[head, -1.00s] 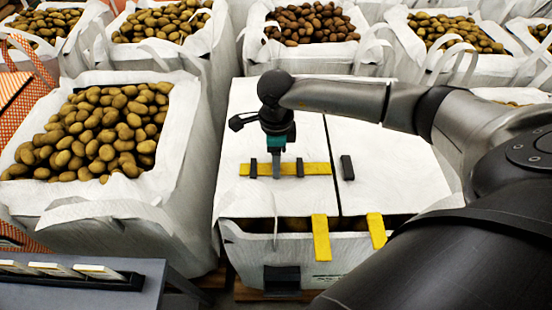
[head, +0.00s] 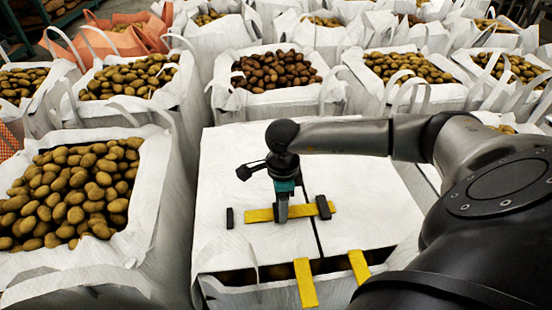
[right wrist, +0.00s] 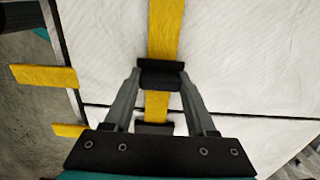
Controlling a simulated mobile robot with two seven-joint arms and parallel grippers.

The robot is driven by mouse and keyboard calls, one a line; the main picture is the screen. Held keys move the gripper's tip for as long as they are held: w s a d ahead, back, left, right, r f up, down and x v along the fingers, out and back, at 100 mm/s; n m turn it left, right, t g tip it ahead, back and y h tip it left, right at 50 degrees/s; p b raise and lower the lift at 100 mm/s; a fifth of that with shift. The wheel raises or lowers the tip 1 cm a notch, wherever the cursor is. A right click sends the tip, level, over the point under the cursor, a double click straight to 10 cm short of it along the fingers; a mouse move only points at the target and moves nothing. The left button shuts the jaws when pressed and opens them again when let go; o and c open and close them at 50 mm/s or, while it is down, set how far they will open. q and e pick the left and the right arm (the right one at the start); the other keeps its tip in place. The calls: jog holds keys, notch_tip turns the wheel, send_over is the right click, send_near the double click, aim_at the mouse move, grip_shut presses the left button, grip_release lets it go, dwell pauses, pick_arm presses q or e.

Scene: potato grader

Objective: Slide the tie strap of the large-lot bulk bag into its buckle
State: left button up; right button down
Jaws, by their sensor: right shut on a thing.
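The yellow tie strap (head: 260,215) lies across the white top of the bulk bag (head: 235,165). The dark buckle (head: 323,207) crosses the strap's right end, and a bit of yellow shows beyond it. My right gripper (head: 282,218) is shut on the strap left of the buckle. In the right wrist view its fingers (right wrist: 160,100) stand on both sides of the strap, at a dark crosspiece (right wrist: 160,75). The buckle (right wrist: 154,128) is partly hidden there by my gripper body. A dark guide (head: 230,218) sits just off the strap's left end. My left gripper is not in view.
Two other yellow straps (head: 305,282) (head: 359,266) hang over the front edge of this bag. An open bag of potatoes (head: 150,250) stands close on the left, and several more potato bags (head: 285,100) stand behind. My right arm covers the right side.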

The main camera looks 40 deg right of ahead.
jog(key=shift+d, duration=0.2)
jog(key=shift+c, duration=1)
grip_release()
jog(key=shift+r, duration=0.1)
notch_tip(320, 180, up, 15)
jog(key=p, duration=0.2)
